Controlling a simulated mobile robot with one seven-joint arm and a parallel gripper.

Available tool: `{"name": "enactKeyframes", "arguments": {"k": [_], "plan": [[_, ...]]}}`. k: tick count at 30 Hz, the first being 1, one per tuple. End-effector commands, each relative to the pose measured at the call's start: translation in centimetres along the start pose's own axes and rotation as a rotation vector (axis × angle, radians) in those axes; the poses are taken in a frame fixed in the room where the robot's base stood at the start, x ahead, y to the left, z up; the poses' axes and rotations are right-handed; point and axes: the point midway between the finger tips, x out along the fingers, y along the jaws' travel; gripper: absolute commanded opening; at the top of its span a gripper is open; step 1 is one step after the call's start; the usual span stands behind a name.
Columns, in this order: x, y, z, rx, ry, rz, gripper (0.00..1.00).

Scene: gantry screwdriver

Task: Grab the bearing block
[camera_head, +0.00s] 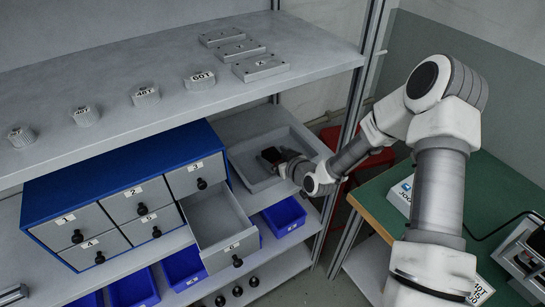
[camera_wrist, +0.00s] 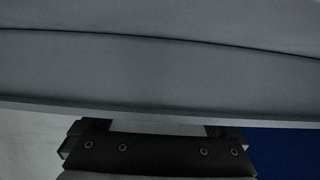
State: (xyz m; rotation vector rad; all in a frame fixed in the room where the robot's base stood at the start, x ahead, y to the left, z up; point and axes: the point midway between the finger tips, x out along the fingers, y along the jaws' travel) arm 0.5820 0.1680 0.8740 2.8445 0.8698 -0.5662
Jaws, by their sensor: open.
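My gripper (camera_head: 272,156) reaches in under the upper shelf, over the grey tray (camera_head: 240,165) to the right of the drawer cabinet. It is small and dark there; the wrist view shows its dark body and finger bases (camera_wrist: 148,128), with nothing seen between the fingers. It is open. I cannot make out a thing that is surely the bearing block. Several flat grey blocks (camera_head: 262,67) with labels lie on the upper shelf, but I cannot tell whether one of them is it. A wide grey surface fills most of the wrist view.
A blue cabinet (camera_head: 112,167) has numbered drawers. Drawer 6 (camera_head: 222,222) is pulled out and looks empty. Labelled grey gears (camera_head: 146,95) stand on the upper shelf. Blue bins (camera_head: 286,217) sit below. A green-topped table (camera_head: 490,185) stands at right, beside the shelf post (camera_head: 352,130).

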Motion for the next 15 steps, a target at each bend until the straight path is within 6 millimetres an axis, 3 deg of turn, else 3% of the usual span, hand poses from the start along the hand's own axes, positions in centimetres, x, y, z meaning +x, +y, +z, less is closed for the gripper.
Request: {"name": "enactKeyframes", "arguments": {"k": [10, 15], "plan": [[0.91, -0.02, 0.00, 0.000, 0.000, 0.000, 0.94], [0.89, -0.02, -0.01, -0.001, 0.000, 0.000, 0.63]]}}
